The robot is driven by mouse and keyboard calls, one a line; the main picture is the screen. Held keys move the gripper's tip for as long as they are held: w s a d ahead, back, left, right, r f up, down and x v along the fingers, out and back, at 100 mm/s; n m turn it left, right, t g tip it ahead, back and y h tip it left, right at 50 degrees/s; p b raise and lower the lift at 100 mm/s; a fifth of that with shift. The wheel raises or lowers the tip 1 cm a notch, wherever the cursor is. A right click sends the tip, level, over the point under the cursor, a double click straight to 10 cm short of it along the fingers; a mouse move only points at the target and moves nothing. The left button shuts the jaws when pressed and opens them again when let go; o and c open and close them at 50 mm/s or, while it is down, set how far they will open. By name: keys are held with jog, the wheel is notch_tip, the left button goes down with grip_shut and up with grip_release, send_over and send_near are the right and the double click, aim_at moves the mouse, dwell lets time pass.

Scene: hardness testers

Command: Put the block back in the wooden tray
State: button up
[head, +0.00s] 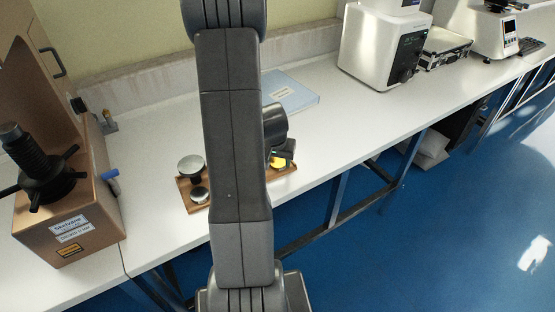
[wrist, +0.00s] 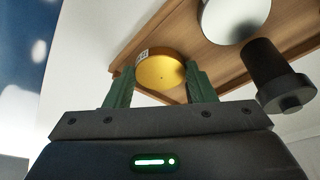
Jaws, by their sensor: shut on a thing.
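The block is a round, yellow-gold disc (wrist: 160,70) with a small white label on its side, between the green fingers of my gripper (wrist: 159,82) in the wrist view. The fingers are shut on it from both sides. In the head view the yellow block (head: 277,162) shows at the right end of the wooden tray (head: 284,177), under my gripper (head: 283,158). The wooden tray (wrist: 180,32) lies behind the block in the wrist view. I cannot tell whether the block touches the tray or hangs just above it. My arm hides the tray's middle.
Silver-topped pieces (head: 190,166) stand at the tray's left end. A black stepped cylinder (wrist: 275,75) is close to my right finger. A blue folder (head: 290,93) lies behind. A brown tester (head: 70,205) stands left, a white tester (head: 383,45) farther right.

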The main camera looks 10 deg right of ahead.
jog(key=shift+f, duration=0.15)
jog(key=o, duration=1)
jog(key=shift+r, duration=0.2)
jog(key=shift+r, duration=0.2)
jog(key=v, duration=1.1)
jog(key=shift+s+a+r+p, duration=0.1)
jog(key=shift+s+r+p, duration=0.1)
jog(key=shift+r+p, duration=0.15)
jog(key=shift+f, duration=0.1)
